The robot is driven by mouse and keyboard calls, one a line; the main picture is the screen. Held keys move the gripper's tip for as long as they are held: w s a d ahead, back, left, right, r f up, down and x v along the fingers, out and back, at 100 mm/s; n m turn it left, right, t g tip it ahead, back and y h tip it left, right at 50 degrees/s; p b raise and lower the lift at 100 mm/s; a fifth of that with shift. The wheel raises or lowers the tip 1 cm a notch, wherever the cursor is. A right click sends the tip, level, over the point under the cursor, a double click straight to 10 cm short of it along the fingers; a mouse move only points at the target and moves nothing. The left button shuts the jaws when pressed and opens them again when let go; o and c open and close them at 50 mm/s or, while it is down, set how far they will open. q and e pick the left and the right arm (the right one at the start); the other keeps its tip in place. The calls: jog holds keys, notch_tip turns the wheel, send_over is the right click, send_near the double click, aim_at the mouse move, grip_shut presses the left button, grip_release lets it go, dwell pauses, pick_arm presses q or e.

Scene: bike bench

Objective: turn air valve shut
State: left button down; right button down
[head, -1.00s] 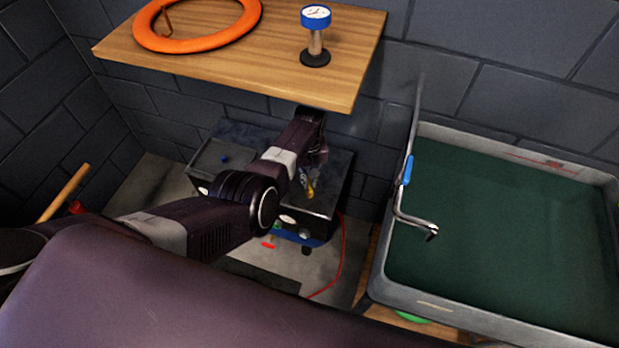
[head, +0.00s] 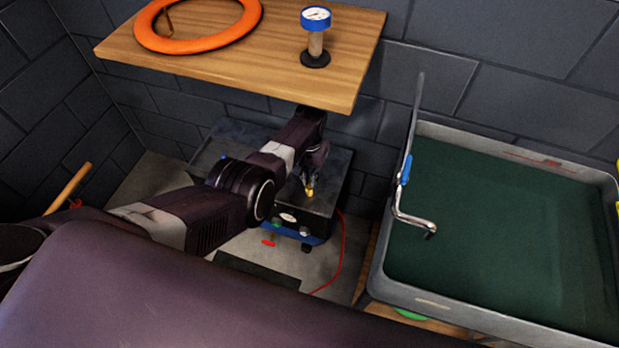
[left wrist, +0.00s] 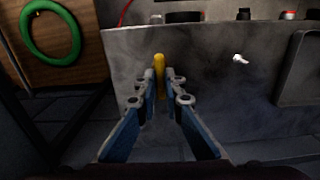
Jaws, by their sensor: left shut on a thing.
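The air valve's yellow lever (head: 309,191) shows on top of the dark compressor box (head: 335,185) under the shelf. It also shows in the left wrist view (left wrist: 159,62), upright between the fingertips. My left gripper (head: 313,172) reaches down over the box and is shut on the yellow lever; in the left wrist view both fingers (left wrist: 161,82) close in on its two sides. The valve's body under the lever is hidden or too small to make out. My right gripper is in neither view.
A wooden shelf (head: 215,75) above the box carries an orange ring (head: 197,45) and a blue-topped gauge (head: 316,38). A grey tank (head: 455,303) with a green inside stands at right. A red hose (head: 340,255) runs beside the box.

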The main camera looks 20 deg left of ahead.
aim_at(309, 182)
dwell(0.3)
pick_arm(q)
jog(key=c, duration=2)
grip_release()
jog(key=shift+c, duration=0.2)
jog(key=shift+r, duration=0.1)
jog(key=shift+r, duration=3.65)
